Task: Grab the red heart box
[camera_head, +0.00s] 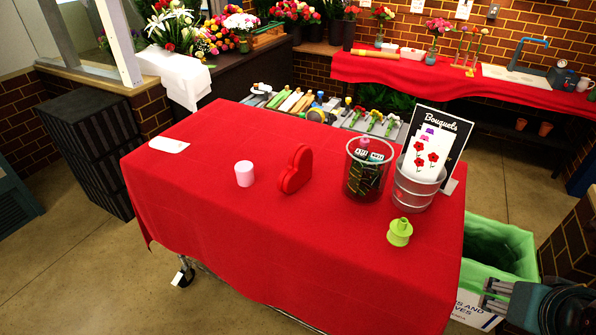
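The red heart box (297,171) stands on its edge near the middle of the table, which is covered with a red cloth (260,235). Its red nearly matches the cloth. My gripper (490,296) shows at the lower right corner, beyond the table's right side and well apart from the box. It is dark and partly cut off by the frame edge. Its fingers point left, and the gap between them is too small to judge. I see nothing held in it.
A green-lined carton (497,250) stands beside the table. The table front is clear.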

